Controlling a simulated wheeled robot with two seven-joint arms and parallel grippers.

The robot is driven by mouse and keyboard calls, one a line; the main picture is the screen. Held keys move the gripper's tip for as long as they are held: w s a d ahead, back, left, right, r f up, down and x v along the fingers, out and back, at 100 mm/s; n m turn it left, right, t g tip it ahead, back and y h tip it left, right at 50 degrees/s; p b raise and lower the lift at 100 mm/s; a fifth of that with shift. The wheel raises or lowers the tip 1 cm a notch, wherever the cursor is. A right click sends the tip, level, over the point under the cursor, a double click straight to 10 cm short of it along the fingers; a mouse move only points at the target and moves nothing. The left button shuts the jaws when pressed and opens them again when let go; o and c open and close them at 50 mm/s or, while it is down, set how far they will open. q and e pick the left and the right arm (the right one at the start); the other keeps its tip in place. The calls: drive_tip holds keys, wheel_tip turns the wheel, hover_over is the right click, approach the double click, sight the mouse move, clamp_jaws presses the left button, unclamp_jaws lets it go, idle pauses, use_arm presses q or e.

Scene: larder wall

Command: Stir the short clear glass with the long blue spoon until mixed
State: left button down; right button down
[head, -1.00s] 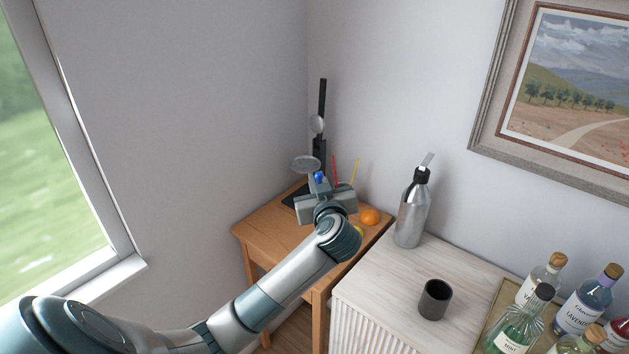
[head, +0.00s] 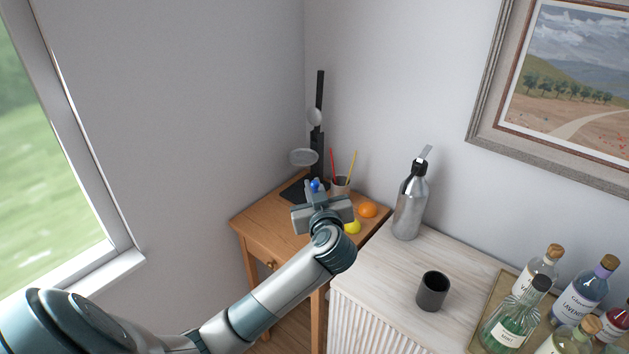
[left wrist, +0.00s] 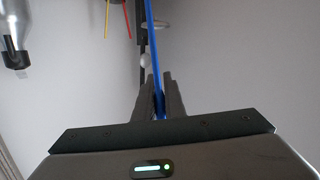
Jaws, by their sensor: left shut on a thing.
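My left gripper (head: 318,196) is shut on the long blue spoon (left wrist: 152,45). In the head view only a short blue piece of the spoon (head: 315,186) shows above the fingers, over the wooden side table. In the left wrist view the thin blue shaft rises from between the fingers (left wrist: 159,92) past the top edge, so its far end is out of frame. I cannot make out the short clear glass in either view; the gripper hides part of the tabletop. My right gripper is not in view.
On the side table (head: 262,222) stand a tall black stand (head: 319,110) with a round dish (head: 303,157), a cup (head: 341,185) of red and yellow sticks, an orange (head: 367,210) and a lemon (head: 352,227). A metal bottle (head: 410,205) and dark cup (head: 433,291) stand on the pale cabinet.

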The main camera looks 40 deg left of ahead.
use_arm(q)
wheel_tip(320, 180, down, 10)
drive_tip(key=w+b, duration=0.2)
drive_tip(key=b, duration=0.1)
drive_tip(key=shift+a+f, duration=0.25)
drive_tip(key=shift+a, duration=0.2)
idle(0.8)
idle(0.6)
